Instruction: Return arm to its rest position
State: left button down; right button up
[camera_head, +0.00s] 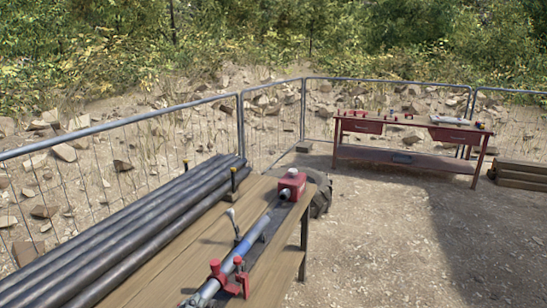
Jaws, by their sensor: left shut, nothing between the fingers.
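Only a small dark part at the bottom edge, left of the red clamp, looks like the tip of my left gripper (188,293); it is shut and empty. The rest of it is out of the picture. My right gripper is not in view. A wooden workbench (262,190) fills the lower middle. On it a grey-blue metal rod (238,256) lies along a dark rail, between a red clamp (240,280) at the near end and a red block (291,185) at the far end. A silver lever (233,224) stands beside the rod.
Several dark pipes (130,222) lie along the bench's left side, held by upright posts. A wire fence (150,150) runs behind. A red table (410,160) with small items stands at the back right, near stacked timbers (521,176). Open dirt ground (375,235) lies to the right.

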pick_arm(q)
jog(key=s+a+f+n+g+y, duration=0.1)
jog(key=s+a+f+n+g, duration=0.2)
jog(key=s+f, duration=0.35)
jog(key=s+a+f+n+g+y, duration=0.1)
jog(key=s+f+n+g, duration=0.3)
jog(key=f, duration=0.3)
jog(key=s+f+n+g+h, duration=0.1)
jog(key=s+f+g, duration=0.2)
jog(key=s, duration=0.4)
jog(key=s+f+n+g, duration=0.1)
jog(key=s+f+g, duration=0.2)
jog(key=s, duration=0.5)
notch_tip(320, 180, down, 28)
jog(key=s+d+r+g+b, duration=0.1)
jog(key=s+g+b, duration=0.1)
jog(key=s+a+f+b, duration=0.1)
jog(key=s+a+f, duration=0.2)
jog(key=s+f, duration=1.4)
notch_tip(320, 180, down, 2)
jog(key=shift+g, duration=0.4)
